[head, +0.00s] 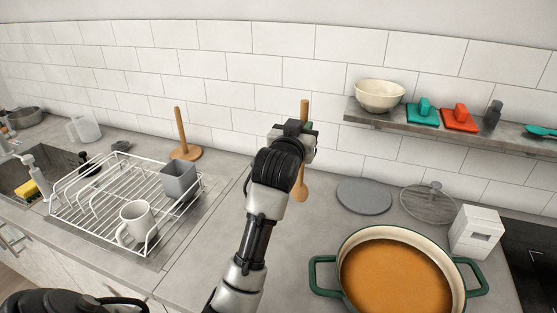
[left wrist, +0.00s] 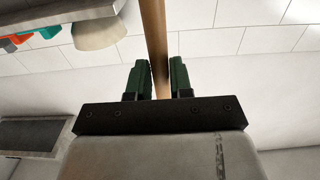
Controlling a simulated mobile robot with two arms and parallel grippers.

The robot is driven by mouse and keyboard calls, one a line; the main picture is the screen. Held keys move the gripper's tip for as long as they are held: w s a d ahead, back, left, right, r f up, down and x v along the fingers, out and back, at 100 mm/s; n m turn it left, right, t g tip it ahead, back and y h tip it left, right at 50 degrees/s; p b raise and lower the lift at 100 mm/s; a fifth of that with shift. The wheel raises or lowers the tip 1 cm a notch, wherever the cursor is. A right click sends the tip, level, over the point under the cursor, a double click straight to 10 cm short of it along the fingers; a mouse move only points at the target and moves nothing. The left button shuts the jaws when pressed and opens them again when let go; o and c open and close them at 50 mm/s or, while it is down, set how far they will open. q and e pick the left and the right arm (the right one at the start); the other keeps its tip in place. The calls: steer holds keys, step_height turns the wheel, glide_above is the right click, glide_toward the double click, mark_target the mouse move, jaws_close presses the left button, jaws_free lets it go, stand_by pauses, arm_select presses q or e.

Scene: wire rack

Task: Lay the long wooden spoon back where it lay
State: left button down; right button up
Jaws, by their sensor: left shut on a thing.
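The long wooden spoon (head: 304,110) is held roughly upright by my left gripper (head: 304,130). Its handle end sticks up above the gripper in the head view, and its wider end shows below, in front of the wall and counter. The gripper and wrist hide its middle. In the left wrist view, the spoon's shaft (left wrist: 154,35) passes between the dark green fingers of the left gripper (left wrist: 160,78), which are shut on it. I cannot tell whether the spoon's lower end touches the counter. My right gripper is not in view.
A green pot (head: 342,246) of orange soup stands at front right. A shelf (head: 390,118) juts from the wall. A wire rack (head: 85,216) stands left.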

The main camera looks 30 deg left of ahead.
arm_select(q)
steer(key=a+f+p, duration=0.2)
steer(key=a+f, duration=0.5)
steer(key=f, duration=0.1)
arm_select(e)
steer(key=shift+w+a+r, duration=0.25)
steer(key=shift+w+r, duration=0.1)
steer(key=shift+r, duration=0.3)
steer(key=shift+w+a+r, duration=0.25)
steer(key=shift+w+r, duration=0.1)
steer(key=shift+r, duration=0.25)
arm_select(q)
steer(key=shift+w+f, duration=0.15)
steer(key=shift+f, duration=0.05)
steer(key=c, duration=1)
jaws_free()
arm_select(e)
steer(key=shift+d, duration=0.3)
arm_select(q)
steer(key=shift+r, duration=0.1)
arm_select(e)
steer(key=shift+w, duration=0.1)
arm_select(q)
steer(key=shift+b+v, duration=1.2)
steer(key=shift+v, duration=4.85)
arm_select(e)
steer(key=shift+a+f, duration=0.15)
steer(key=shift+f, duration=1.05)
